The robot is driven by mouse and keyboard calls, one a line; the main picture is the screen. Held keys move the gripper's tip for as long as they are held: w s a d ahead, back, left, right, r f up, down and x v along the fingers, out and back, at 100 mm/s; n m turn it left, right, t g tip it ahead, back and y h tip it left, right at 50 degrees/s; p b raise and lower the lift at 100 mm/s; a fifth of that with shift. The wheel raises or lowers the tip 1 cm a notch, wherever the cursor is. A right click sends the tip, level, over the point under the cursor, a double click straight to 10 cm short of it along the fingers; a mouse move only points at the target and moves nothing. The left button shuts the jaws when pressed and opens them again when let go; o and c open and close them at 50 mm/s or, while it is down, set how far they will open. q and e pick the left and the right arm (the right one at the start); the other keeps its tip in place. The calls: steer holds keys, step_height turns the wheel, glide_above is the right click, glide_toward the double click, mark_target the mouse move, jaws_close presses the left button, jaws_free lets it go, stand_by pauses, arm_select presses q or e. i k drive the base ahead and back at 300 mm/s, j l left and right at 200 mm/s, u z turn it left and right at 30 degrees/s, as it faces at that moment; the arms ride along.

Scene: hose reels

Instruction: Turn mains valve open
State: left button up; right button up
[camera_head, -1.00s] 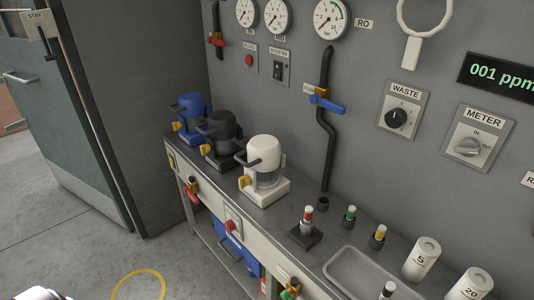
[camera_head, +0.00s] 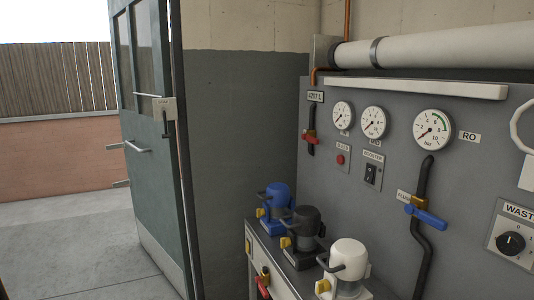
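A valve with a red handle (camera_head: 310,135) sits on a short dark pipe at the left end of the grey wall panel, below a small label plate. The handle looks roughly level, across the pipe. A valve with a blue handle (camera_head: 427,215) sits on a dark pipe below the RO gauge, its handle slanting down to the right. A third valve with a red handle (camera_head: 263,287) is low on the bench front, partly cut off by the bottom edge. No readable label names any of them as mains. Neither of my grippers shows in the head view.
Blue (camera_head: 277,203), black (camera_head: 306,227) and white (camera_head: 348,262) pump-like units stand on the bench against the panel. Three gauges, a red button (camera_head: 340,159) and the WASTE knob (camera_head: 511,243) are on the panel. A green door (camera_head: 150,150) stands open at left, with clear floor beyond.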

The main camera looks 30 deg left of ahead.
mark_target(305, 136)
steer(key=u, duration=0.8)
steer(key=i+j, duration=0.2)
steer(key=z, duration=0.05)
